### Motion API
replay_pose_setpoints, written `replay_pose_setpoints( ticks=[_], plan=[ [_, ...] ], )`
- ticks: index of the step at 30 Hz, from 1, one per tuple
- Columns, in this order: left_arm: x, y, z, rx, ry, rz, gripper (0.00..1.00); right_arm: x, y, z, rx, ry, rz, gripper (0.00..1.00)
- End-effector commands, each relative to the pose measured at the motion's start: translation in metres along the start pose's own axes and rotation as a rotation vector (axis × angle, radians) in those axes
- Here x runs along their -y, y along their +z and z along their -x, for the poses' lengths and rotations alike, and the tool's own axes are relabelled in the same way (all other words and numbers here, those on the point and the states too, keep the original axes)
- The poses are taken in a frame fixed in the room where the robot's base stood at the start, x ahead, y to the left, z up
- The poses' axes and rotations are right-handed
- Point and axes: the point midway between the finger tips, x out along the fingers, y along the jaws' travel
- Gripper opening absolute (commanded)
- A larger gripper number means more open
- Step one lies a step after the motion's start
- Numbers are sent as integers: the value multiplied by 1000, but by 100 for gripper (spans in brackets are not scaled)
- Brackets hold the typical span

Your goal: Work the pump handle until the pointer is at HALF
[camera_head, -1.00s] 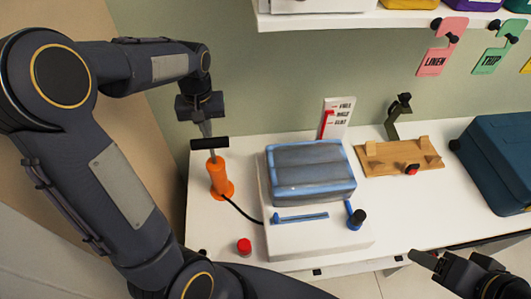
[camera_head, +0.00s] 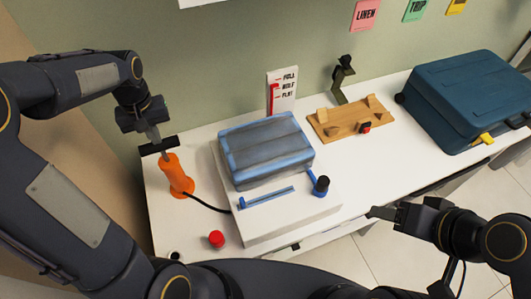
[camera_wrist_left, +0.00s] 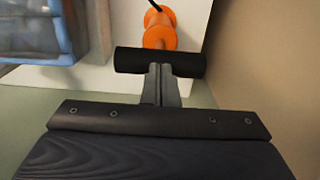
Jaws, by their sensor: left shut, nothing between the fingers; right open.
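The orange pump (camera_head: 174,177) stands upright at the left end of the white table, its black T-handle (camera_head: 160,147) just above its body. My left gripper (camera_head: 155,137) is shut and empty, with its fingertips on or just above the middle of the handle. In the left wrist view the fingers (camera_wrist_left: 160,85) reach the black handle bar (camera_wrist_left: 185,62), with the orange body (camera_wrist_left: 160,35) beyond. The gauge board (camera_head: 287,90) reads FULL, HALF, FLAT from top down. Its red pointer (camera_head: 274,97) has its top near HALF; the exact reading is unclear. My right gripper (camera_head: 382,213) is open and empty near the front edge.
A blue-grey bag (camera_head: 265,150) lies on a white base with a blue lever (camera_head: 318,184). A red button (camera_head: 216,239) is in front. A wooden board (camera_head: 350,118) and a teal suitcase (camera_head: 465,95) stand to the right. A black hose runs from pump to base.

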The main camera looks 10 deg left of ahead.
Motion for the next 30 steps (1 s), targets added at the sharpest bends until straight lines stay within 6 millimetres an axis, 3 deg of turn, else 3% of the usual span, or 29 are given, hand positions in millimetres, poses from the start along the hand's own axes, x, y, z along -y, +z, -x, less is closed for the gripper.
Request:
replay_pose_setpoints(
  ticks=[13, 20, 30],
  plan=[
    [0, 1, -46, 3, -1, 0, 0, -13, 14, -28, 0, 0, 0, 57],
    [0, 0, -32, 2, -1, 0, 0, -8, 9, -17, 0, 0, 0, 57],
    [0, 0, 11, 1, 0, 0, 0, 6, -7, 13, 0, 0, 0, 57]
  ],
)
